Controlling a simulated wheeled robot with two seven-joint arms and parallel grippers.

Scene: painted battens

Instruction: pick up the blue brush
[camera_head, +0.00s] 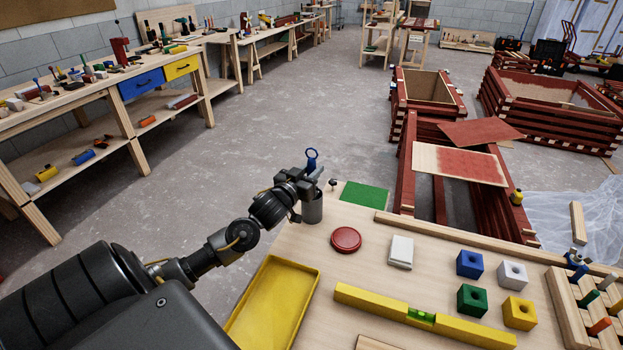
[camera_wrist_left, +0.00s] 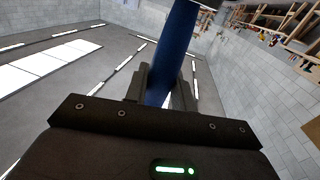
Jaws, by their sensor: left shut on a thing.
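The blue brush (camera_head: 312,159) shows as a blue handle with a ring at its upper end, standing roughly upright above the grey cup (camera_head: 313,210). My left gripper (camera_head: 308,180) is at the cup's rim and shut on the blue handle. In the left wrist view the blue handle (camera_wrist_left: 176,50) runs between the two fingers (camera_wrist_left: 160,92). The brush's lower end is hidden by the gripper and the cup, so I cannot tell how far it is inside the cup. My right gripper is not in view.
On the table are a red disc (camera_head: 346,240), a white block (camera_head: 400,252), a yellow tray (camera_head: 312,287), a yellow level (camera_head: 375,303), several coloured blocks with holes and a wooden rack (camera_head: 563,306). A green mat (camera_head: 364,197) lies behind. A small dark-topped item (camera_head: 333,184) is right of the cup.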

